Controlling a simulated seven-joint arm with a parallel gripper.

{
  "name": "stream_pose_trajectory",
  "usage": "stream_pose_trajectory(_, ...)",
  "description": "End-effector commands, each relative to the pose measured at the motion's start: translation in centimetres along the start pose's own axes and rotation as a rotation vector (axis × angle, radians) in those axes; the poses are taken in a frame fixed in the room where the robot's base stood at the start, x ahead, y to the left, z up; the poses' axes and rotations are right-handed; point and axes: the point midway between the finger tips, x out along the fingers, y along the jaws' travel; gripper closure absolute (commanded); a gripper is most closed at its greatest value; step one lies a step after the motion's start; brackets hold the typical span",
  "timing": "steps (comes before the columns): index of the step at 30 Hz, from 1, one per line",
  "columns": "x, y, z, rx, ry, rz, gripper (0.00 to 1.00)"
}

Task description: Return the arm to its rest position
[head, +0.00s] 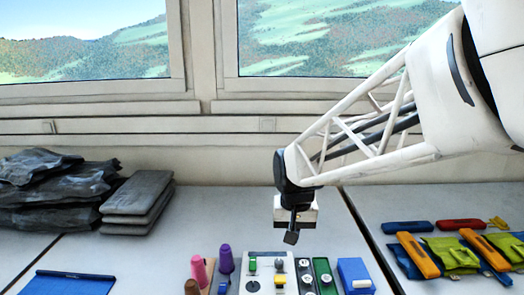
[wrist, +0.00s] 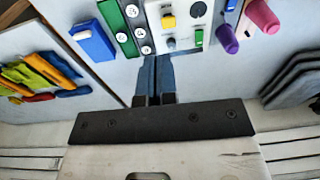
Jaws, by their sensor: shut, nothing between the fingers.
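My gripper (head: 291,236) hangs from the end of my white lattice arm, above the far part of the table and behind the control panel. Its dark fingers point down. In the wrist view the two fingers of my gripper (wrist: 154,85) lie side by side, shut with nothing between them. The gripper looks apart from the objects below it. The arm reaches in from the upper right.
Below stand a white panel (head: 267,264) with knobs, a green strip (head: 324,276), a blue box (head: 355,276) and pink (head: 199,270) and purple (head: 226,258) pegs. Grey slabs (head: 138,201) and dark bags (head: 50,190) lie left, coloured pouches (head: 452,252) right. Windows close off the back.

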Motion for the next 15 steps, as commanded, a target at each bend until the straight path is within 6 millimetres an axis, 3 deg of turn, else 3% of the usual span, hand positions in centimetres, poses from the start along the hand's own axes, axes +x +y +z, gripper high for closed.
stream_pose_trajectory(15, -3.3, 6.8, 10.3, 0.006, 0.074, 0.008, 1.0)
